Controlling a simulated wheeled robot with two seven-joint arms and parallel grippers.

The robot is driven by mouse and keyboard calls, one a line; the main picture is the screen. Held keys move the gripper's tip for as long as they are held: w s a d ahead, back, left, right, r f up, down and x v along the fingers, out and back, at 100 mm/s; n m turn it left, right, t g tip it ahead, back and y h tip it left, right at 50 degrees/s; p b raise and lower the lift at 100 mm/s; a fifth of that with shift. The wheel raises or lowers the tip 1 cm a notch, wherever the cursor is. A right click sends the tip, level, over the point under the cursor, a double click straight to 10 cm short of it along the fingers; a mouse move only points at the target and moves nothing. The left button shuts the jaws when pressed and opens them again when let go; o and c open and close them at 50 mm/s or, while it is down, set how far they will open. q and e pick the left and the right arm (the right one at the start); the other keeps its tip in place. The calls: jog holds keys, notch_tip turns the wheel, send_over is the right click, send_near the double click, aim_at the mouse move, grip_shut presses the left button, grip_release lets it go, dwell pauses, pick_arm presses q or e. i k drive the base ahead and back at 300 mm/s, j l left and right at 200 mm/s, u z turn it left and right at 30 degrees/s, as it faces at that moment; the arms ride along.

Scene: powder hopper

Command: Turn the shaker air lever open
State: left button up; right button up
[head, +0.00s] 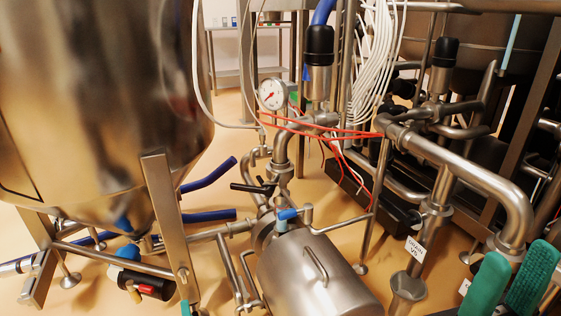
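I cannot tell for sure which handle is the shaker air lever. A small blue lever (287,214) sits on the fitting at the top of the steel cylinder in the lower middle. A black lever (252,188) sticks out to the left on the pipe just above it. My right gripper (516,258) is at the lower right, with green finger pads apart and nothing between them. It is well away from both levers. A small teal patch at the bottom edge looks like a fingertip of my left gripper (185,309); the rest is out of view.
A large steel hopper (100,90) on slanted legs fills the left. A blue-topped valve with a red and black part (140,280) is under it. A pressure gauge (271,94), red tubes and a thick pipe marked DRAIN V5 (436,195) crowd the middle and right.

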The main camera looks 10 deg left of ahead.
aim_at(131, 286)
jog(key=k+j, duration=0.2)
jog(key=k, duration=0.3)
jog(key=k+j, duration=0.15)
jog(key=k, duration=0.3)
